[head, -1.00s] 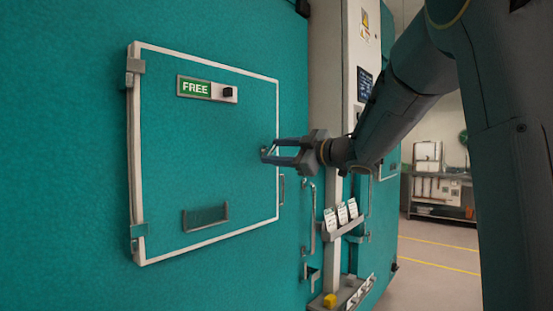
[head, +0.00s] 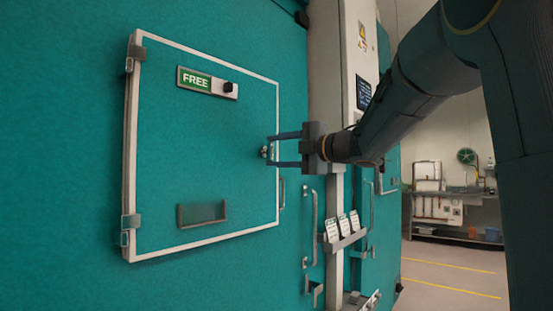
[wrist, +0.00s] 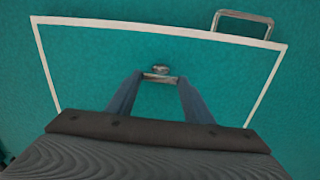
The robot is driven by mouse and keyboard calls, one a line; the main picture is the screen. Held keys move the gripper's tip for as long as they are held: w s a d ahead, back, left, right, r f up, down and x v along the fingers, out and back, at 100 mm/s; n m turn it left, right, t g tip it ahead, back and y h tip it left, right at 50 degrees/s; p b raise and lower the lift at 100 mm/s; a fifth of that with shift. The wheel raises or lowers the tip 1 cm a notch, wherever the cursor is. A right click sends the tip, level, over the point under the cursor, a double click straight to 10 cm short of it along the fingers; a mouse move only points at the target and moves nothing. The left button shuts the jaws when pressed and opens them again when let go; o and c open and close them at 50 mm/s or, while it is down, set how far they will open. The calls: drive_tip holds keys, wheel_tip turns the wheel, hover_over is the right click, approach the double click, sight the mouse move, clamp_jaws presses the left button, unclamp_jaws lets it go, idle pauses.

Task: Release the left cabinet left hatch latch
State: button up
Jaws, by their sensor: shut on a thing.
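The left hatch is a teal panel (head: 165,155) with a white border, flush in the teal cabinet wall in the head view. A small metal latch (head: 264,152) sits near its right edge. In the wrist view the latch shows as a rounded knob (wrist: 160,69) with a short bar between my fingertips. My gripper (head: 272,149) reaches in from the right, its two blue-grey fingers one above the other. In the wrist view my gripper (wrist: 159,82) is shut on the latch's bar. The fingertips partly hide the latch in the head view.
A green FREE sign (head: 195,81) with a black knob is above, and a recessed pull (head: 203,214) is low on the hatch. A loop handle (wrist: 243,22) stands outside the border. A long vertical handle (head: 314,228) and a card rack (head: 345,241) lie to the lower right.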

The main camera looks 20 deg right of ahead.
drive_tip(key=shift+n, duration=0.3)
idle(0.4)
drive_tip(key=o, duration=1.1)
drive_tip(key=shift+c, duration=0.2)
drive_tip(key=b+v, duration=0.1)
drive_tip(key=v, duration=0.7)
drive_tip(key=shift+w, duration=0.1)
